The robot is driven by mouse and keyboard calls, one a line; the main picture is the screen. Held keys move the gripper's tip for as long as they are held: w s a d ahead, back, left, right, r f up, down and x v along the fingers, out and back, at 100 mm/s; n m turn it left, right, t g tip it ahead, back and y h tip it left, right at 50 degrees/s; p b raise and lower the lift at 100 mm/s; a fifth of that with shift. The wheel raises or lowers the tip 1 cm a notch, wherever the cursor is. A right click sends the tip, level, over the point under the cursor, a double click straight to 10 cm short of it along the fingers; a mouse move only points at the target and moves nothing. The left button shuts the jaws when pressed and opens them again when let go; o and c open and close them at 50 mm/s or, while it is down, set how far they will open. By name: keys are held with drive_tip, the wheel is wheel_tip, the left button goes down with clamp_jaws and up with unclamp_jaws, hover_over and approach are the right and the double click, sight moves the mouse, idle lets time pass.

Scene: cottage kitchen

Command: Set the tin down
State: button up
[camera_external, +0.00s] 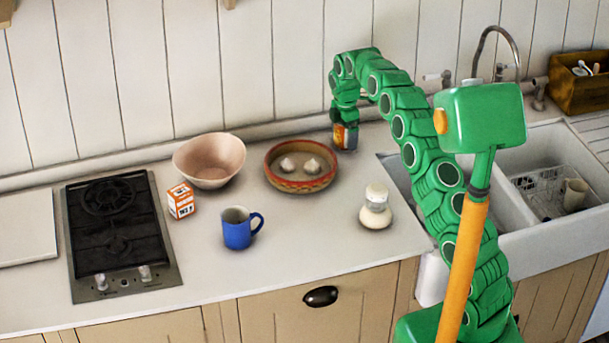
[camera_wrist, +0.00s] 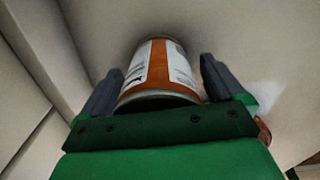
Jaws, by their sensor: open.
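The tin (camera_external: 345,137) is at the back of the counter, to the right of the round patterned dish. It has an orange and white label, clearer in the wrist view (camera_wrist: 160,70). My gripper (camera_external: 345,122) is just above and around the top of the tin. In the wrist view its two dark fingers (camera_wrist: 160,88) stand on either side of the tin, open, with a gap showing at the right finger. The tin looks upright and appears to rest on the counter (camera_external: 325,235); its base is hard to make out.
The patterned dish (camera_external: 272,176) holds two garlic bulbs. A pink bowl (camera_external: 209,163), an orange-white box (camera_external: 181,201), a blue mug (camera_external: 237,232) and a pale jar (camera_external: 375,212) stand nearby. The stove (camera_external: 118,235) is left, the sink (camera_external: 530,160) right. The front middle counter is clear.

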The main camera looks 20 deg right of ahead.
wheel_tip(320, 180, up, 12)
drive_tip(key=shift+r, duration=0.1)
idle(0.5)
drive_tip(key=shift+r, duration=0.1)
drive_tip(key=shift+s+r, duration=0.25)
drive_tip(key=shift+s, duration=0.05)
drive_tip(key=s+d+r+m, duration=0.1)
drive_tip(key=s+r+m, duration=0.2)
drive_tip(key=s, duration=0.6)
drive_tip(key=s+d+r+m+g, duration=0.1)
drive_tip(key=s+d+r+m, duration=0.15)
drive_tip(key=s, duration=0.75)
drive_tip(key=s+d+r+m, duration=0.1)
drive_tip(key=s+r+m, duration=0.25)
drive_tip(key=s, duration=0.55)
drive_tip(key=s+d+f+m, duration=0.1)
drive_tip(key=s+f+m, duration=0.1)
drive_tip(key=s, duration=0.8)
drive_tip(key=s+d+f+m, duration=0.1)
drive_tip(key=s+f+m, duration=0.2)
drive_tip(key=s, duration=0.8)
drive_tip(key=s+d+f+m, duration=0.2)
drive_tip(key=s+m, duration=0.3)
drive_tip(key=s, duration=0.6)
drive_tip(key=shift+f+m+g, duration=0.4)
drive_tip(key=shift+f, duration=0.1)
